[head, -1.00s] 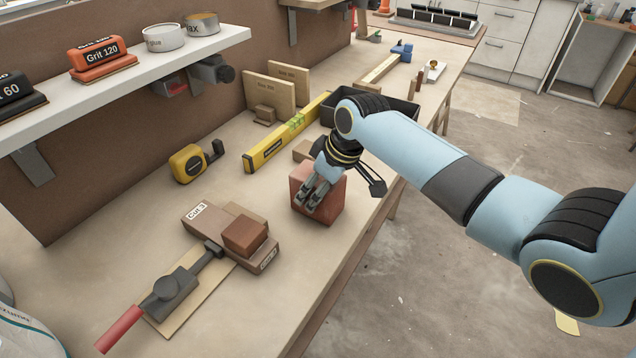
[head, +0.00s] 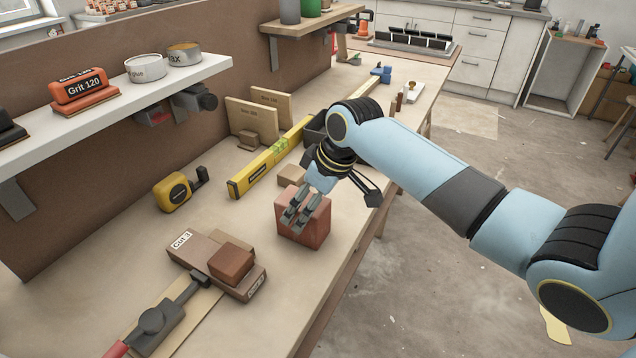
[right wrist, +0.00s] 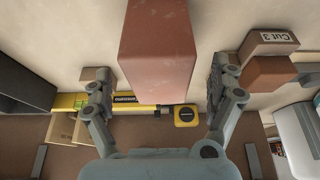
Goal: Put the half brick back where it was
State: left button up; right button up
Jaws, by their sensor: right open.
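A reddish block (head: 316,222), which looks like the half brick, stands on the workbench near its front edge. It also fills the upper middle of the right wrist view (right wrist: 158,45). My right gripper (head: 290,220) is open at the block, its fingers overlapping the block's top and near side in the head view. In the right wrist view the fingers (right wrist: 160,82) are spread wide, one on each side of the block, with a gap on both sides. A smaller brown-red block (head: 231,262) lies on a brown block labelled "Cut 3" (head: 190,246). My left gripper is not in view.
A clamp-like tool (head: 158,322) lies at the "Cut 3" block. A yellow tape measure (head: 173,192) and a yellow level (head: 262,168) lie farther back. A dark tray (head: 314,130) is behind my wrist. A shelf (head: 120,98) overhangs the left.

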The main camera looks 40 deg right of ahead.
jog(key=v, duration=0.8)
jog(key=s+a+r+m+h, duration=0.1)
jog(key=s+a+m, duration=0.1)
jog(key=s, duration=0.9)
jog(key=s+a+r+m+h, duration=0.1)
jog(key=s+a+m+h, duration=0.15)
jog(key=s, duration=0.85)
notch_tip(320, 180, down, 34)
jog(key=s+d+g+b, duration=0.2)
jog(key=b, duration=0.5)
jog(key=s+d+f+g+y+b, duration=0.1)
jog(key=s+f+b, duration=0.3)
jog(key=s+f, duration=1.4)
notch_tip(320, 180, down, 2)
jog(key=shift+s+f+b, duration=0.2)
jog(key=shift+f+b, duration=0.05)
jog(key=shift+b, duration=0.15)
